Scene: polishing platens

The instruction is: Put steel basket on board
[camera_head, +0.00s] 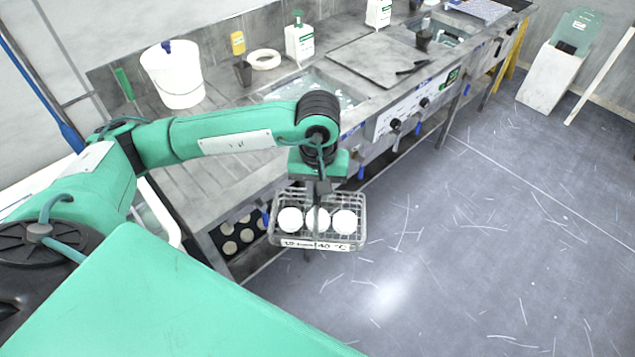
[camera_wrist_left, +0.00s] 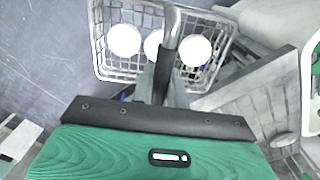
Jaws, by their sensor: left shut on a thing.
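The steel basket (camera_head: 318,241) is a wire basket with white round pieces inside and a white label on its front. It hangs in the air in front of the counter, over the floor side. My left gripper (camera_head: 319,190) is above it, shut on its handle. In the left wrist view the basket (camera_wrist_left: 102,62) shows below the gripper (camera_wrist_left: 165,82), with the handle bar running up between the fingers. A grey board (camera_head: 372,60) lies flat on the counter between two basins, with a dark tool at its right edge. My right gripper is in neither view.
A basin (camera_head: 330,92) lies just left of the board. A white bucket (camera_head: 175,80), a white ring (camera_head: 264,60) and a green-white bottle (camera_head: 300,42) stand along the counter's back. A control panel (camera_head: 410,105) with knobs juts along the front edge.

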